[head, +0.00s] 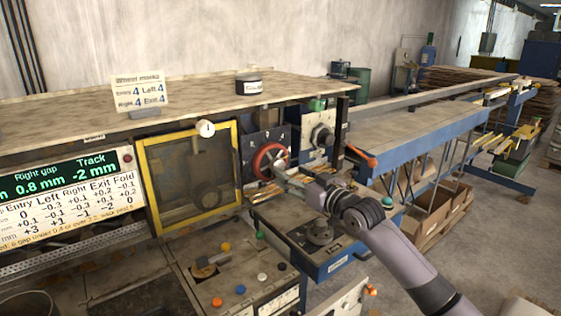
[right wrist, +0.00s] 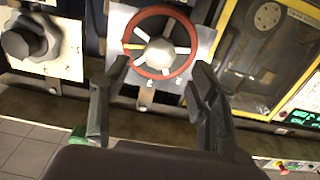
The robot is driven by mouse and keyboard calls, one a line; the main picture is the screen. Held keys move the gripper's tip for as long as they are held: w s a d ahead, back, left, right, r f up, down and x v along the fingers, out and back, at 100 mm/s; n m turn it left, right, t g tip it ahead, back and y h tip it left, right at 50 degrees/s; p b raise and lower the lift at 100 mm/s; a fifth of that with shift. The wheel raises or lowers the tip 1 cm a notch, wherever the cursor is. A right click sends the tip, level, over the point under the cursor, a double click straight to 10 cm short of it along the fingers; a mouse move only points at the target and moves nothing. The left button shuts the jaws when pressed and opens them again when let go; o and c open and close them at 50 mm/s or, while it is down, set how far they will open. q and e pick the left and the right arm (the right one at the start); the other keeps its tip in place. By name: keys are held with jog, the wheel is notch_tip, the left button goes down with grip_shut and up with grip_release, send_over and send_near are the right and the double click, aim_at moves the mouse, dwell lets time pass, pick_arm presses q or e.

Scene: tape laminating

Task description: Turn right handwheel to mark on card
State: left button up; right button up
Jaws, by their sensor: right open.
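The red handwheel (head: 269,160) sits on a pale square plate with marks on the machine front, right of the yellow-framed window. In the right wrist view the red handwheel (right wrist: 160,43) shows its spokes and pale hub. My right gripper (head: 282,176) is at the wheel's lower right in the head view. In the right wrist view my right gripper (right wrist: 160,75) is open, its fingers apart below the rim with nothing between them. Whether a finger touches the rim, I cannot tell. The wheel marks card (head: 140,92) on the machine top reads Entry 4, Left 4, Right 4, Exit 4. My left gripper is out of view.
A dark knob on a pale plate (head: 320,135) is right of the wheel; it also shows in the right wrist view (right wrist: 25,42). The display (head: 65,170) reads Right gap 0.8 mm, Track -2 mm. A button panel (head: 235,275) lies below.

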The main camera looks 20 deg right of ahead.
aim_at(280, 167)
jog(key=p+x, duration=0.1)
jog(key=x, duration=0.4)
jog(key=shift+r, duration=0.1)
jog(key=shift+w+a, duration=0.1)
jog(key=shift+w, duration=0.35)
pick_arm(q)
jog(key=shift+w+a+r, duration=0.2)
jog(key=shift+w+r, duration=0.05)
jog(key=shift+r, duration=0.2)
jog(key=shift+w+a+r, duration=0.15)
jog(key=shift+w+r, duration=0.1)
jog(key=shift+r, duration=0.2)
pick_arm(e)
jog(key=shift+c, duration=0.4)
jog(key=c, duration=1.1)
